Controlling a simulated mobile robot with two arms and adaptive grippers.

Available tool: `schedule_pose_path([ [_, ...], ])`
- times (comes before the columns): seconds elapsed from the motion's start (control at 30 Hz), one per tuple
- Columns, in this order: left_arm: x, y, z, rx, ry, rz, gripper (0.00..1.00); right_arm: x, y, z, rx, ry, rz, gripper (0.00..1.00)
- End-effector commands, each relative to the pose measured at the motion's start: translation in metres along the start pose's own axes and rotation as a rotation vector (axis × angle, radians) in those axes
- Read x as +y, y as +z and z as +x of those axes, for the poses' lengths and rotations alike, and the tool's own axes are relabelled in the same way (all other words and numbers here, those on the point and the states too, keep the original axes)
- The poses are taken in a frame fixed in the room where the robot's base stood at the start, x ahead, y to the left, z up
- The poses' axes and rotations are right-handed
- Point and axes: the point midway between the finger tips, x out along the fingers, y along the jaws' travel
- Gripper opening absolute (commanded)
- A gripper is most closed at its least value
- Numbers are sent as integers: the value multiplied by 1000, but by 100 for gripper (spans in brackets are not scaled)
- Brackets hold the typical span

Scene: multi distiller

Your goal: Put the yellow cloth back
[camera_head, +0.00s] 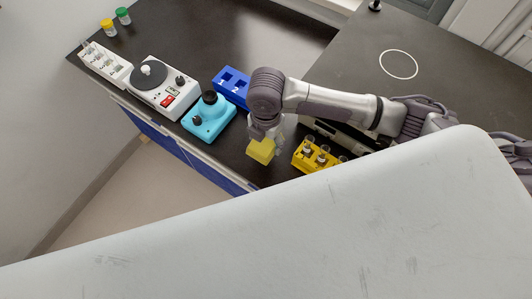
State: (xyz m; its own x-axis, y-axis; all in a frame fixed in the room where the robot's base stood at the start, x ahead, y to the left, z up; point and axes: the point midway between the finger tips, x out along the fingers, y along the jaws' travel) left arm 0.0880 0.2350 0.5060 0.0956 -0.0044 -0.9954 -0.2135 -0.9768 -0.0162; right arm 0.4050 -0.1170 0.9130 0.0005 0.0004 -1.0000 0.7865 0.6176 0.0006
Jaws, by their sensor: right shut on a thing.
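The yellow cloth (260,151) shows as a small pale yellow block under my right gripper (268,136). My right gripper points down and is shut on the cloth, near the front edge of the dark bench. The gripper hides the top of the cloth, and I cannot tell whether the cloth touches the bench. My left gripper is not in view.
A yellow rack (301,158) with vials is just right of the cloth. A blue numbered block (231,86), a turquoise device (209,117), a white device with a knob (158,88) and a white rack (104,64) stand leftward. Two small capped jars (109,28) are at the far left. A white circle (398,64) marks clear bench.

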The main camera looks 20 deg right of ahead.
Motion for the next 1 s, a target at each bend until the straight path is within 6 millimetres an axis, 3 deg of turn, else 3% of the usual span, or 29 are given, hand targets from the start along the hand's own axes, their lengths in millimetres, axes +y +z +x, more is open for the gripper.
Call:
schedule_pose_path([
  [0.13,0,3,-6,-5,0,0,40,-1,-1,27,2,-4,1,42],
  [0.53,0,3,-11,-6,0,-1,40,-1,0,74,0,-2,3,42],
  [0.97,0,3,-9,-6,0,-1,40,-1,0,82,-1,0,2,42],
  [1.0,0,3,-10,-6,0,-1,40,0,0,82,-1,0,2,75],
])
